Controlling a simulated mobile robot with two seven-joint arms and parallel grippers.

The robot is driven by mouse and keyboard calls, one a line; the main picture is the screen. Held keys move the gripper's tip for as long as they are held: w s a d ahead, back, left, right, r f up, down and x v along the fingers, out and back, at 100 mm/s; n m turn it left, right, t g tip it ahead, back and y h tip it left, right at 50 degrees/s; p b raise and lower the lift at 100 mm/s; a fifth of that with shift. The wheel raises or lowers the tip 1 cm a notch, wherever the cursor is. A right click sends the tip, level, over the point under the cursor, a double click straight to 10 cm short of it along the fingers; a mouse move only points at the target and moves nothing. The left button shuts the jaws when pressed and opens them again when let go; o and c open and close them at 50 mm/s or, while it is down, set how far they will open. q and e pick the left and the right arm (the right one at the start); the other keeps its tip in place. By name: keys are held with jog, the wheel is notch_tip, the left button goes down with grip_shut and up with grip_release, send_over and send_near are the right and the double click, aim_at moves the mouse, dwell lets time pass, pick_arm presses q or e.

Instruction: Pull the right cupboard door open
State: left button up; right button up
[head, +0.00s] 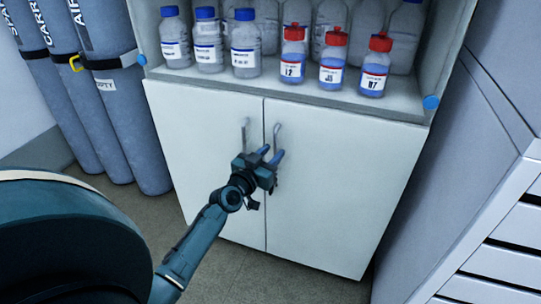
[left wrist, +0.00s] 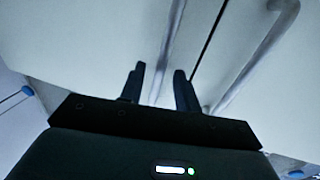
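The right cupboard door (head: 340,185) is white and looks shut, flush with the left door (head: 205,150). Its upright metal handle (head: 277,131) is beside the seam between the doors. My left gripper (head: 270,155) is at this handle, its two fingers apart and pointing at the door. In the left wrist view, which looks turned over, the right door's handle (left wrist: 172,40) passes between the fingertips (left wrist: 159,68). The fingers do not look closed on it. The left door's handle (left wrist: 262,50) is outside the fingers. My right gripper is not in view.
An open shelf (head: 270,92) above the doors holds blue-capped bottles (head: 245,45) and red-capped bottles (head: 333,57). Gas cylinders (head: 110,90) stand at the left. A grey drawer unit (head: 500,250) stands close at the right. Some floor (head: 225,270) is clear in front.

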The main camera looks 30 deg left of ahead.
pick_arm(q)
jog(key=shift+c, duration=0.2)
grip_shut()
dwell(0.5)
